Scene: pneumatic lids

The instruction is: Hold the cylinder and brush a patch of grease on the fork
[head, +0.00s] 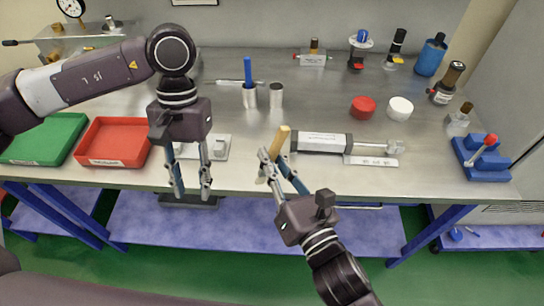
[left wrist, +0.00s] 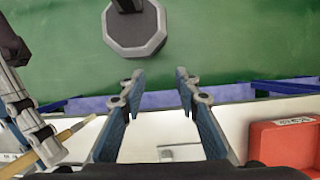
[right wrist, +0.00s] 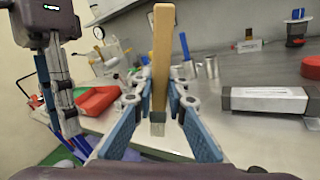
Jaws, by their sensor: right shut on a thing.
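The cylinder (head: 320,143) lies on the bench with its rod pointing right, ending in a metal fork (head: 396,145). Its body also shows in the right wrist view (right wrist: 265,100). My right gripper (head: 274,162) is shut on a brush with a wooden handle (head: 280,138), left of the cylinder and apart from it. The handle stands up in the right wrist view (right wrist: 162,50); its metal collar is low between the fingers. My left gripper (head: 191,190) is open and empty at the bench's front edge, left of the brush. No grease can be made out on the fork.
Red (head: 363,107) and white (head: 400,107) round pots stand behind the cylinder. A labelled strip (head: 371,161) lies before the rod. Metal cups (head: 276,95) stand behind the brush. Red (head: 113,142) and green (head: 45,138) trays are left; a blue block fixture (head: 482,160) is right.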

